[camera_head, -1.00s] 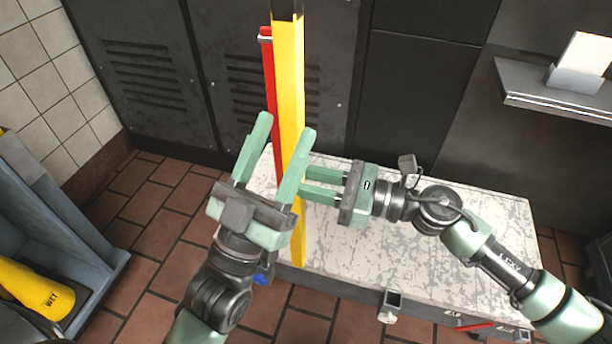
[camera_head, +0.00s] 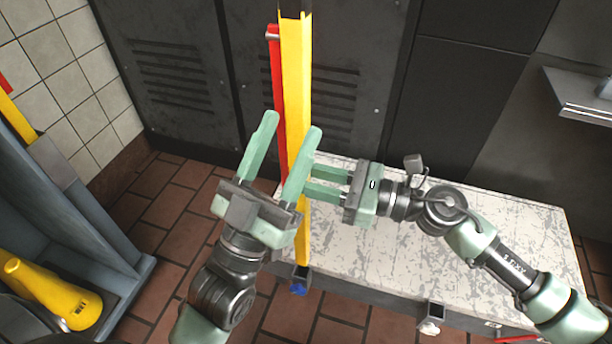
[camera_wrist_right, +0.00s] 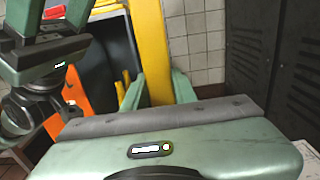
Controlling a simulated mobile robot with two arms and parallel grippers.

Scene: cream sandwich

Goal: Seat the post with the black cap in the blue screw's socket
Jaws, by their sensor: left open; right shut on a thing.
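The blue screw (camera_head: 299,289) sits under a dark socket (camera_head: 301,273) at the bench's front edge. The post's lower end appears just above or at this socket; I cannot tell whether it is inside.
A red post (camera_head: 276,100) stands behind the yellow one. The pale worn bench (camera_head: 440,240) has another bracket (camera_head: 432,316) on its front edge. Dark lockers stand behind. A blue-grey rack (camera_head: 70,200) and yellow floor cone (camera_head: 50,295) are at left. A shelf (camera_head: 585,100) is upper right.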

